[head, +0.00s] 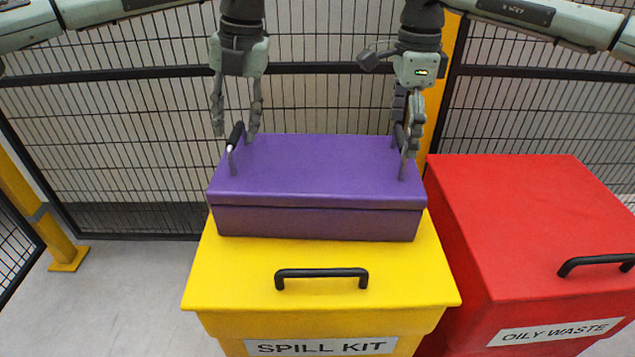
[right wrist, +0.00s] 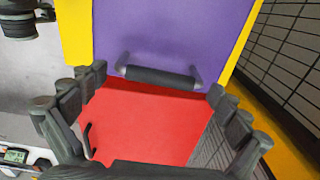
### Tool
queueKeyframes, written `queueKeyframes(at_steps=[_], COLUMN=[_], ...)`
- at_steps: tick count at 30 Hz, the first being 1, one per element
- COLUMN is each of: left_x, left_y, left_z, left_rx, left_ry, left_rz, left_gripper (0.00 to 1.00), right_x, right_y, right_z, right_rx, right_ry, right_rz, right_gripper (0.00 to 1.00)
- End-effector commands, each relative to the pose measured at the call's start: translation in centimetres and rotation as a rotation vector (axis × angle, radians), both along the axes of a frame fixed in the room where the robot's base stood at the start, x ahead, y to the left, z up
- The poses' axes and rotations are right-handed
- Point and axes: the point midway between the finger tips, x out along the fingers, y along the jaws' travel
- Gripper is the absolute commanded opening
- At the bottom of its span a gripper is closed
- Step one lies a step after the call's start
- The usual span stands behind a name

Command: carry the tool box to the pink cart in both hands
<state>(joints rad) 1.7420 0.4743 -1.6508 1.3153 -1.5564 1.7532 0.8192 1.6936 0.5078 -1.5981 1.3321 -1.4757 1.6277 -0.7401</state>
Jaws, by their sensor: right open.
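The purple tool box (head: 318,168) sits closed on the yellow spill kit bin (head: 320,315). It has a dark bar handle on each side, left (head: 235,137) and right (head: 400,137). My left gripper (head: 236,130) is open, with its fingers spread on either side of the left handle. My right gripper (head: 407,150) is open at the right handle. In the right wrist view, the right handle (right wrist: 160,76) lies between the spread fingers, near their tips; contact cannot be told. The pink cart is not in view.
A red oily waste bin (head: 525,220) stands close on the right of the yellow bin. A black mesh fence (head: 110,130) with yellow posts (head: 32,205) runs behind. Grey floor (head: 110,300) is clear at the front left.

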Motion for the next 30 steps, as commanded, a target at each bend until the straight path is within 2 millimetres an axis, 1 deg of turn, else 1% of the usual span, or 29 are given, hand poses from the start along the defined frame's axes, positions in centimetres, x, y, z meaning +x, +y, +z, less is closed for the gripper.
queueKeyframes(at_steps=[1,3,6,10,17,26,27,30], left_x=[0.0,0.0,0.0,0.0,0.0,0.0,0.0,0.0], left_y=[0.2,0.3,0.5,0.5,0.5,0.5,0.6,0.6], left_z=[-0.7,-1.5,-2.2,-2.6,-2.7,-2.6,-2.6,-2.6], left_rx=[0.001,0.0,0.0,0.0,0.0,0.0,0.0,0.0], left_ry=[0.001,0.0,0.0,-0.001,-0.001,-0.001,-0.001,-0.001], left_rz=[0.001,0.001,0.001,0.001,0.0,0.0,0.001,0.001], left_gripper=[0.39,0.39,0.39,0.39,0.39,0.03,0.0,0.0], right_x=[-0.1,0.0,0.0,0.0,0.0,0.0,0.0,0.0], right_y=[0.0,0.0,0.0,0.0,0.0,0.0,0.0,0.0], right_z=[-0.8,-1.5,-2.3,-2.7,-2.8,-2.7,-2.7,-2.7], right_rx=[0.0,0.0,0.0,0.001,0.001,0.001,0.001,0.001], right_ry=[0.002,0.002,0.001,0.0,0.0,0.0,0.0,0.0], right_rz=[0.001,0.001,0.001,0.0,0.0,0.0,0.0,0.0], right_gripper=[1.0,1.0,1.0,1.0,1.0,0.64,0.59,0.47])
